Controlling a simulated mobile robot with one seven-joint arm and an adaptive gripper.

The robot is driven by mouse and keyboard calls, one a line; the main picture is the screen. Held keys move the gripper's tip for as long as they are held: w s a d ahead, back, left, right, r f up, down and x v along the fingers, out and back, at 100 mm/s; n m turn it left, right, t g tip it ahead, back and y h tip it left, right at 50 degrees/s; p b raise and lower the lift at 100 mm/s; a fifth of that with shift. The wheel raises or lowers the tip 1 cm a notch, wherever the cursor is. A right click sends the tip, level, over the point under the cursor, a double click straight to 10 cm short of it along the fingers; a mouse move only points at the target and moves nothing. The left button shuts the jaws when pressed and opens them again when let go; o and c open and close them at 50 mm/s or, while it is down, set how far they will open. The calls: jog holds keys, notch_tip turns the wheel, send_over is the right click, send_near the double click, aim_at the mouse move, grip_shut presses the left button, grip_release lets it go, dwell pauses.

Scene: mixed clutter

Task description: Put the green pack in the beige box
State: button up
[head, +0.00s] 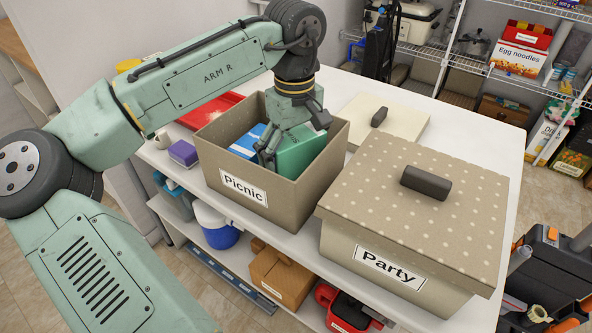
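The green pack (301,152) is inside the open beige box labelled Picnic (285,202), on its right side. My gripper (267,160) points down into this box, close against the left side of the green pack. Its fingertips are small and partly overlapped, so I cannot tell whether they hold the pack. A second beige box, labelled Party (340,243), stands to the right with a dotted lid (440,205) on it.
A blue pack (243,143) lies in the Picnic box, left of my gripper. A pale lid with a dark handle (400,122) lies behind the boxes. A red tray (207,112) and a purple block (183,153) are at left on the white table (487,272).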

aim_at(295, 135)
jog(key=shift+f, duration=2.5)
jog(key=o, duration=1.1)
jog(key=shift+f, duration=0.15)
jog(key=shift+c, duration=0.2)
notch_tip(295, 135, up, 12)
jog(key=shift+r, duration=0.15)
